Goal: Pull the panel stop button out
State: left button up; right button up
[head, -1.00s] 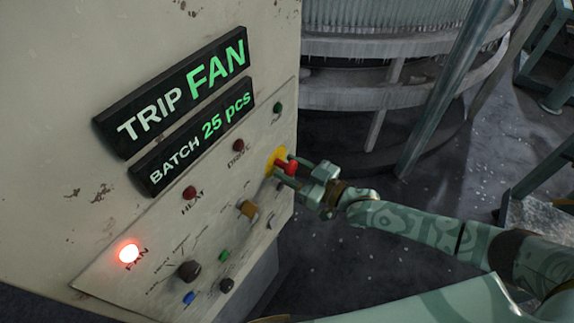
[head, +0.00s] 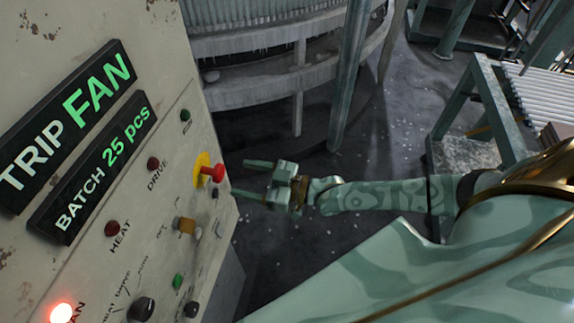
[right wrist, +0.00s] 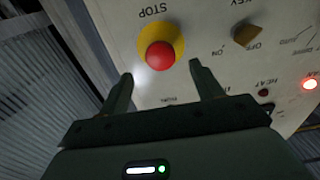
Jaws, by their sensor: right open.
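The red stop button (head: 216,173) stands out from its yellow disc (head: 201,172) on the cream control panel. In the right wrist view, the red button (right wrist: 160,56) faces me, with the word STOP beside its yellow ring. My right gripper (head: 242,178) is open and empty, off the panel to the right of the button, with its fingers pointing at the panel. In the right wrist view, the two fingertips (right wrist: 161,73) are spread on either side below the button, with a gap between them and it. My left gripper is not in view.
A display (head: 68,118) reads TRIP FAN, and another (head: 93,167) reads BATCH 25 pcs. The FAN lamp (head: 61,313) glows red. A tan key switch (head: 184,225) sits below the stop button. Round machinery stands behind; a roller conveyor (head: 545,95) is at the right.

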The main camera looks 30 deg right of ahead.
jog(key=b+v, duration=0.1)
jog(key=v, duration=0.8)
jog(key=shift+s+d, duration=0.2)
jog(key=shift+s, duration=0.05)
